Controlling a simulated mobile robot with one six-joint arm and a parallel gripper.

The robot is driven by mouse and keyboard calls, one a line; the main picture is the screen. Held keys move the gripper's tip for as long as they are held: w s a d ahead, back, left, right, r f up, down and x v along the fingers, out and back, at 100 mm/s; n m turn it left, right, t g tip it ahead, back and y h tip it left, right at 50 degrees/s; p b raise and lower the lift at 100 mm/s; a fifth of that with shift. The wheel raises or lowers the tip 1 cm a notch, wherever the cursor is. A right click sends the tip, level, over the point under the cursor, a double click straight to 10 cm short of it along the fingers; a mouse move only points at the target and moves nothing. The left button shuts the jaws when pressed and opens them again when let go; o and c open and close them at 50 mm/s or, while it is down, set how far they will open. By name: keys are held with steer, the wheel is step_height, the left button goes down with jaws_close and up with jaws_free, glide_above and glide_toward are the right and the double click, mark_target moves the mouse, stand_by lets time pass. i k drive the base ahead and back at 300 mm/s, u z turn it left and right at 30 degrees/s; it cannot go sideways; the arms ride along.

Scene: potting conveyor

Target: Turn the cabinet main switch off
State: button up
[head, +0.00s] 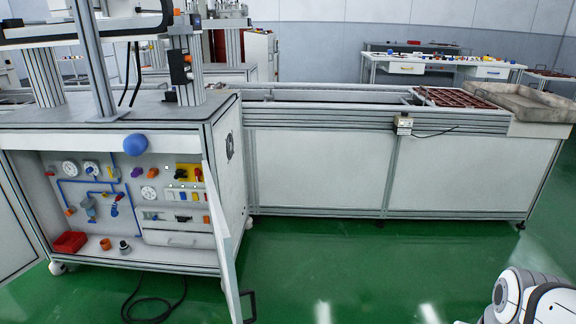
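The cabinet (228,165) stands at the left with its front open. On its inner panel, towards the right, is a yellow plate (183,178) with a dark part on it, which looks like the main switch. A small orange-red piece (198,174) sits at its right edge. The switch position is too small to tell. The cabinet door (220,225) is swung open to the right and seen almost edge-on, with a dark handle (248,305) near its bottom. My gripper is not in view; only a white part of my arm shows at the bottom right.
The panel also holds gauges (149,193), blue pipes (85,183) and a red bin (69,242). A blue dome (136,145) sits at the cabinet's top front edge. A black cable (150,308) lies on the floor in front. A conveyor (320,165) runs right. The green floor is otherwise clear.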

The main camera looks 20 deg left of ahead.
mark_target(198, 173)
steer(key=u, duration=1.65)
steer(key=i, duration=1)
steer(key=z, duration=1.7)
steer(key=k, duration=1.5)
steer(key=u, duration=0.45)
